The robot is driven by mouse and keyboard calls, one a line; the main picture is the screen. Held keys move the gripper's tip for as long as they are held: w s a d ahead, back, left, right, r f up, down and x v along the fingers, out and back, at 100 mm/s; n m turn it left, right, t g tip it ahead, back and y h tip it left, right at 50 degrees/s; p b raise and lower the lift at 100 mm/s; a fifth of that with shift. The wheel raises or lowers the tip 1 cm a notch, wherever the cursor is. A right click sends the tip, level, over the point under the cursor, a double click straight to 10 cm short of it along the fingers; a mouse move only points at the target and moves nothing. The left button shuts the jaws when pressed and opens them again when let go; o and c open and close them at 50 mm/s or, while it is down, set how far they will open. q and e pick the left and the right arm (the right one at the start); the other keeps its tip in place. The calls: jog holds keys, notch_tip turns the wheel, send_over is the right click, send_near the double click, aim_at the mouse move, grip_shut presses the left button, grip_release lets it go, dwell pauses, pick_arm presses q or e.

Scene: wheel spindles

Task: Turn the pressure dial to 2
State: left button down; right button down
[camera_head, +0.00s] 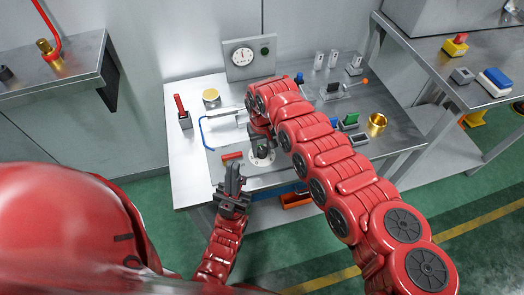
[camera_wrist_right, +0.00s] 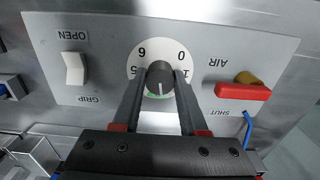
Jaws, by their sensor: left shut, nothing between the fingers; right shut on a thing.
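The pressure dial is a dark round knob (camera_wrist_right: 160,78) on a white disc, in the middle of a grey panel in the right wrist view. Digits show around its upper part, with 0 at upper right. A white line on the knob points down in that view, beside a green mark; the digits there are hidden. My right gripper (camera_wrist_right: 160,84) is shut on the knob, one finger on each side. In the head view the right gripper (camera_head: 262,148) reaches down onto the white disc. My left gripper (camera_head: 233,172) is shut and empty, left of the dial at the table's front edge.
A red lever (camera_wrist_right: 243,91) marked AIR and SHUT and a white rocker switch (camera_wrist_right: 75,69) flank the dial. A round gauge (camera_head: 242,56) stands at the table's back.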

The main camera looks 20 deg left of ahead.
aim_at(262, 150)
jog(key=n, duration=0.1)
jog(key=n+b, duration=0.1)
jog(key=shift+f+n+b, duration=0.2)
jog(key=shift+n+b, duration=0.1)
jog(key=shift+r+n+b, duration=0.1)
jog(key=shift+n+b, duration=1)
jog(key=shift+n, duration=0.8)
jog(key=shift+c, duration=2.2)
grip_release()
jog(key=shift+r, duration=0.1)
notch_tip(262, 150, up, 17)
jog(key=b, duration=0.1)
jog(key=shift+r, duration=0.2)
